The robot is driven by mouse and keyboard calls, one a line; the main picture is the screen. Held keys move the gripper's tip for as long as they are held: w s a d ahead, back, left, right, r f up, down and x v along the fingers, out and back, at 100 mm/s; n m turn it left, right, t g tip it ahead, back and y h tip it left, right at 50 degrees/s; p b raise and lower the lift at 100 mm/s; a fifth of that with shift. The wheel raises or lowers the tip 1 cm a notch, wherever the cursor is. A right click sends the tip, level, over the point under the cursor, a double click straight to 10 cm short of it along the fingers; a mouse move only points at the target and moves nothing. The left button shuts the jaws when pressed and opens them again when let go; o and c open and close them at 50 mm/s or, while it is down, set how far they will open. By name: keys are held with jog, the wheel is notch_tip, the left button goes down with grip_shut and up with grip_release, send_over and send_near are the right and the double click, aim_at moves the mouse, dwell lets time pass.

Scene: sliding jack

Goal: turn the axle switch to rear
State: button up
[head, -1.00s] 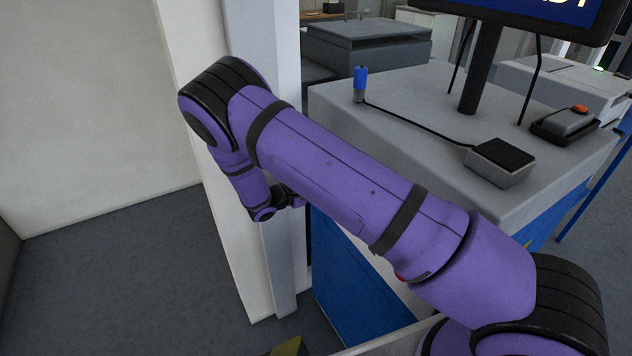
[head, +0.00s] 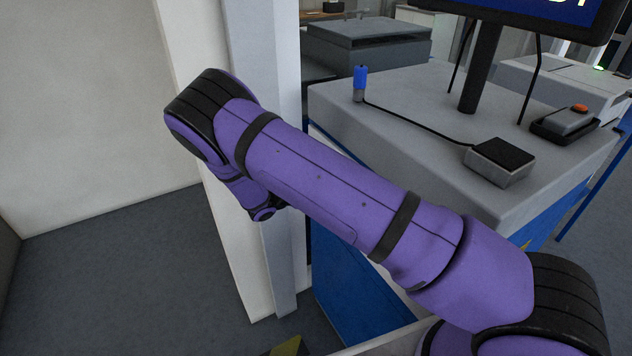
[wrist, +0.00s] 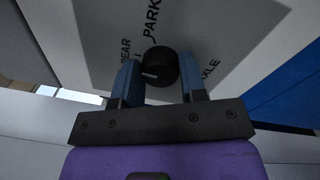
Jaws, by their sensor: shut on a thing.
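The axle switch is a round black knob (wrist: 161,66) on a grey label plate (wrist: 215,30), seen in the wrist view. A pale mark on the knob points left, towards the lower end of the word REAR. PARK is printed above the knob, and a partly hidden word ending in LE is at its right. My gripper (wrist: 157,62) has its two blue fingers on either side of the knob and is shut on it. In the head view the switch is not visible, and my arm hides the gripper.
A grey-topped blue cabinet (head: 405,105) stands to the right of my arm, with a blue-capped cylinder (head: 360,82), a black-topped box (head: 499,160) and a monitor on it. A white post (head: 265,60) and pale wall stand behind and left of my arm.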

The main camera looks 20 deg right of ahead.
jog(key=o, duration=0.9)
jog(key=v, duration=1.1)
